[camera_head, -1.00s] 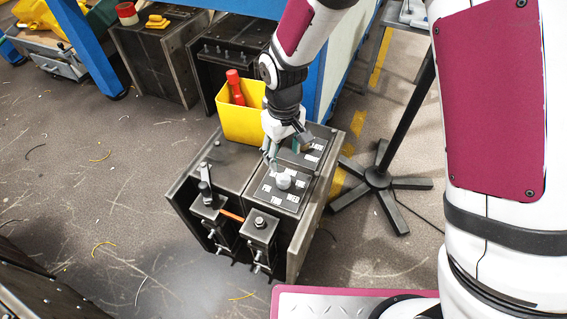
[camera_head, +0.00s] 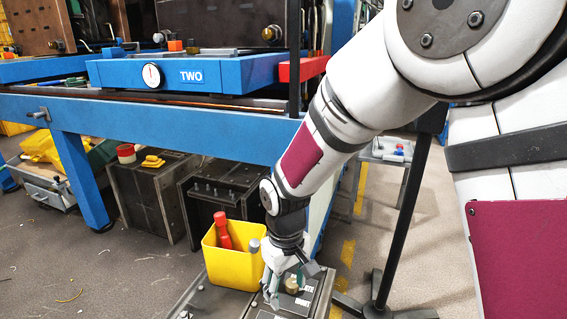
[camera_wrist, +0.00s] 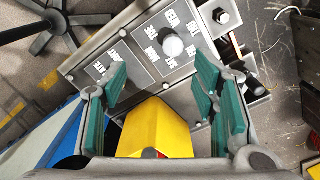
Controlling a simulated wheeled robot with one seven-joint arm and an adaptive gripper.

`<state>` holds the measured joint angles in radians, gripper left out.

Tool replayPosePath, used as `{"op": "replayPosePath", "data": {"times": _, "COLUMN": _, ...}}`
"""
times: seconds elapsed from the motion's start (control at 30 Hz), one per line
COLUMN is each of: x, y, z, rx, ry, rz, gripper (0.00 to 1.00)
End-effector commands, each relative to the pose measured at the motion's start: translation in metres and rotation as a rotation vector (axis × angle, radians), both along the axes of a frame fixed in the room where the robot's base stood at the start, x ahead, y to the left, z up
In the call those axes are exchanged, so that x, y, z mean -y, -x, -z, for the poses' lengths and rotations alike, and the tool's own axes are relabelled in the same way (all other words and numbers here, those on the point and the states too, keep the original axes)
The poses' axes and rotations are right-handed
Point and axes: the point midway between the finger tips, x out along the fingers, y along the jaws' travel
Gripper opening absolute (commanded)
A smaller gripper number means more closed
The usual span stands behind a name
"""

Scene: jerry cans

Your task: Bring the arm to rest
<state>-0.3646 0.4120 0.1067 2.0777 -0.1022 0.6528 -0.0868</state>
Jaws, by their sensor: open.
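My gripper (camera_head: 275,290) hangs at the end of my arm, low in the head view, over the dark metal box (camera_head: 205,291) with the labelled top. In the wrist view its green-padded fingers (camera_wrist: 161,85) are spread wide with nothing between them held. Beyond the fingertips lies the labelled panel (camera_wrist: 137,57) with a round pale knob (camera_wrist: 172,46). The fingers look apart from the knob. In the head view my gripper hides part of the box top, and the frame's lower edge cuts the box off.
A yellow bin (camera_head: 231,262) holding a red bottle (camera_head: 223,229) stands close to my gripper; the bin also shows in the wrist view (camera_wrist: 158,128). A blue bench (camera_head: 150,118) with a gauge (camera_head: 151,76) stands behind. A dark stand (camera_head: 408,205) rises at right. Floor at left is open.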

Motion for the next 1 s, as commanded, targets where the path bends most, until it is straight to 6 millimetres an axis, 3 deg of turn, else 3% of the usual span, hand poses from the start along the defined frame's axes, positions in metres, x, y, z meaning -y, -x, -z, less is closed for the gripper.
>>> {"op": "replayPosePath", "data": {"times": 0.03, "x": 0.015, "y": 0.004, "z": -0.021, "rx": 0.013, "ry": 0.003, "rz": 0.031, "gripper": 0.54}}
{"op": "replayPosePath", "data": {"times": 0.2, "x": 0.060, "y": 0.033, "z": -0.078, "rx": 0.027, "ry": 0.015, "rz": 0.134, "gripper": 0.54}}
{"op": "replayPosePath", "data": {"times": 0.5, "x": 0.129, "y": 0.109, "z": -0.148, "rx": 0.041, "ry": 0.021, "rz": 0.319, "gripper": 0.54}}
{"op": "replayPosePath", "data": {"times": 0.7, "x": 0.161, "y": 0.171, "z": -0.175, "rx": 0.045, "ry": 0.011, "rz": 0.442, "gripper": 0.54}}
{"op": "replayPosePath", "data": {"times": 1.0, "x": 0.183, "y": 0.247, "z": -0.184, "rx": 0.042, "ry": -0.014, "rz": 0.572, "gripper": 0.54}}
